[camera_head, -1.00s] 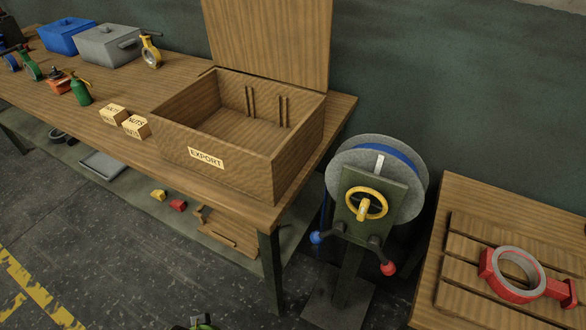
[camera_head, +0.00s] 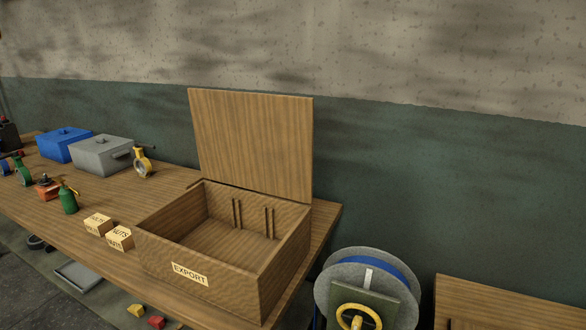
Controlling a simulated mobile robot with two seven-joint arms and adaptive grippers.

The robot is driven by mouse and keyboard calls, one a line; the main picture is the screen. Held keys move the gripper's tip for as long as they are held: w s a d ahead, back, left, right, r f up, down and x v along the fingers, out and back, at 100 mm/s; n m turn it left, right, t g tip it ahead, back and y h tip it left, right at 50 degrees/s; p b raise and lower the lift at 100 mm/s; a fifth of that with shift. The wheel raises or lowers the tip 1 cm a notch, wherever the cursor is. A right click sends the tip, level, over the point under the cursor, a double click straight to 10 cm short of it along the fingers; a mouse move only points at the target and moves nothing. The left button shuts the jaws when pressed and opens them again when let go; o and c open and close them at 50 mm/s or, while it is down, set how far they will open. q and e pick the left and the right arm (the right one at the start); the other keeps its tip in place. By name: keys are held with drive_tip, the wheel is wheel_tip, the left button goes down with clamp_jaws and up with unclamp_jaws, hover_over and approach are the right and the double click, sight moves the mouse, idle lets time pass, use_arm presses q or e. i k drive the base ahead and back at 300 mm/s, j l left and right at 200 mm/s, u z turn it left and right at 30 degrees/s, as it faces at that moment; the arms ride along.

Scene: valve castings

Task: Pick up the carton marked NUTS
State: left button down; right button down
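Two small tan cartons stand side by side on the workbench, left of the open wooden box. The nearer, right one (camera_head: 119,239) has NUTS readable on its top. The lettering on the other carton (camera_head: 98,224) is too small to read surely. Both cartons are upright and a little apart from the wooden box. Neither of my grippers shows in this view.
The wooden box (camera_head: 190,274) marked EXPORT has its lid raised and looks empty inside. A green bottle (camera_head: 68,200), a grey bin (camera_head: 101,155) and a blue bin (camera_head: 66,145) stand further left. A reel stand (camera_head: 367,287) is right of the bench.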

sight(120, 237)
drive_tip(key=j+u, duration=0.25)
drive_tip(key=j, duration=0.3)
drive_tip(key=j+u, duration=0.25)
drive_tip(key=j, duration=0.25)
drive_tip(key=i+j+u, duration=0.1)
drive_tip(key=j+u, duration=0.15)
drive_tip(key=j, duration=0.25)
